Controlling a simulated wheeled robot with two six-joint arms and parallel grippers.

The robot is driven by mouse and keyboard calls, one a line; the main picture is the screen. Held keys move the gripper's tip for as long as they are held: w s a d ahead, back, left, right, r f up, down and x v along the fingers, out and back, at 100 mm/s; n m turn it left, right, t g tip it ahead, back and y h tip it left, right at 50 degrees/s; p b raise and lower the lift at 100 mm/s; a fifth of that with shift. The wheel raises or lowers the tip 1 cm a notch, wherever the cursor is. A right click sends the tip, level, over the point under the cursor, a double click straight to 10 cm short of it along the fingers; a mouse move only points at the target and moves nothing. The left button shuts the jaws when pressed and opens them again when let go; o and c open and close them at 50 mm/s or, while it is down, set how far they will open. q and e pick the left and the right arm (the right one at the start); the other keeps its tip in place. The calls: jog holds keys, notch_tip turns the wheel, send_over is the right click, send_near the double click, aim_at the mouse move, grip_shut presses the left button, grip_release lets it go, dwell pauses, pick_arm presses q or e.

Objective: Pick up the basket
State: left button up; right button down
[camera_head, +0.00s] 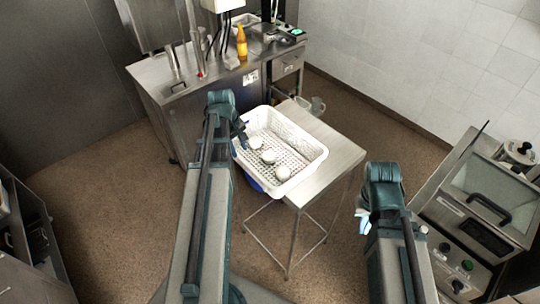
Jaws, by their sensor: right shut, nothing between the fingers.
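The white perforated basket (308,142) sits on the metal table (326,182), with its left part over the table's left edge. Several white round items lie in it. My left gripper (243,140) is at the basket's left rim. Its fingers are small and partly hidden by my arm, so I cannot tell if they grip the rim. My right gripper (363,222) is shut and empty, out to the right of the table and apart from the basket.
Something blue (254,184) shows below the basket's left side. A steel counter (215,95) with an orange bottle (242,44) stands behind. A metal appliance (478,215) is at the right. The floor at front left is clear.

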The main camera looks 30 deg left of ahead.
aim_at(246, 169)
pick_arm(q)
jog(key=shift+w+d+f+b, duration=0.15)
jog(key=shift+w+f+b, duration=0.15)
jog(key=shift+f+b, duration=1.65)
jog(key=shift+w+d+f+b, duration=0.1)
jog(key=shift+w+f+b, duration=0.2)
jog(key=shift+f+b, duration=1.65)
jog(key=shift+w+d+f+b, duration=0.15)
jog(key=shift+w+f+b, duration=0.15)
jog(key=shift+f+b, duration=1.65)
jog(key=shift+f+p, duration=0.2)
jog(key=shift+p, duration=0.15)
grip_shut()
